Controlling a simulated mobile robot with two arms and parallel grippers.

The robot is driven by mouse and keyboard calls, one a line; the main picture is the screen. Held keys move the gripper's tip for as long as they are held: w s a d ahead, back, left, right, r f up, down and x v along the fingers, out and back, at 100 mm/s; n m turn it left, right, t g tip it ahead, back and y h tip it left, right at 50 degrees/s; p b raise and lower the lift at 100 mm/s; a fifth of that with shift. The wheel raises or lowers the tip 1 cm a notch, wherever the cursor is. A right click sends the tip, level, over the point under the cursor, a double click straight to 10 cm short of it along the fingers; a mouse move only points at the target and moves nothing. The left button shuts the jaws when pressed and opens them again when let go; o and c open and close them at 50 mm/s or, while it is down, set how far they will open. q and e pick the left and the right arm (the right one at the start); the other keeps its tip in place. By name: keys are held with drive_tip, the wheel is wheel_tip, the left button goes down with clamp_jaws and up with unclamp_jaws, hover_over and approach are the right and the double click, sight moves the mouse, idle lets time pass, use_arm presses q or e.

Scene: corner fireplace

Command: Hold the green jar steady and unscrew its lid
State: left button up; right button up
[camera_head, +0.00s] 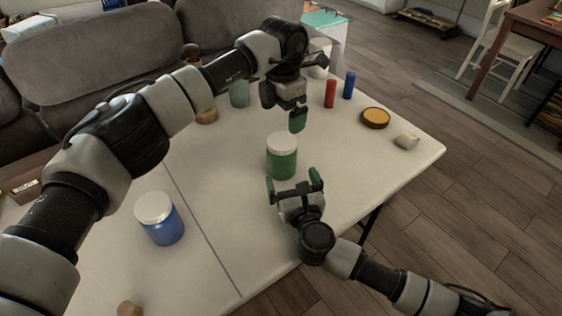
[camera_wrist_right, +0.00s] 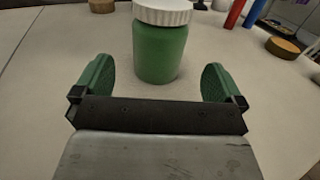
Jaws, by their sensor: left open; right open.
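The green jar (camera_head: 282,163) stands upright on the table with its white lid (camera_head: 282,142) on top. In the right wrist view the jar (camera_wrist_right: 158,54) and the ribbed white lid (camera_wrist_right: 163,12) show just beyond the fingertips. My right gripper (camera_head: 295,183) is open and empty, low in front of the jar, with its fingers on either side of the line to it. It also shows in the right wrist view (camera_wrist_right: 158,82). My left gripper (camera_head: 283,108) is open above and just behind the lid, pointing down, apart from it; one finger is partly hidden.
A blue jar with a white lid (camera_head: 160,218) stands left on the white table (camera_head: 235,215). A sofa (camera_head: 100,55) stands behind.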

sight(286, 164)
drive_tip(key=x, duration=0.8)
drive_tip(key=shift+w+a, duration=0.1)
drive_tip(key=shift+w, duration=0.25)
drive_tip(key=shift+c, duration=0.3)
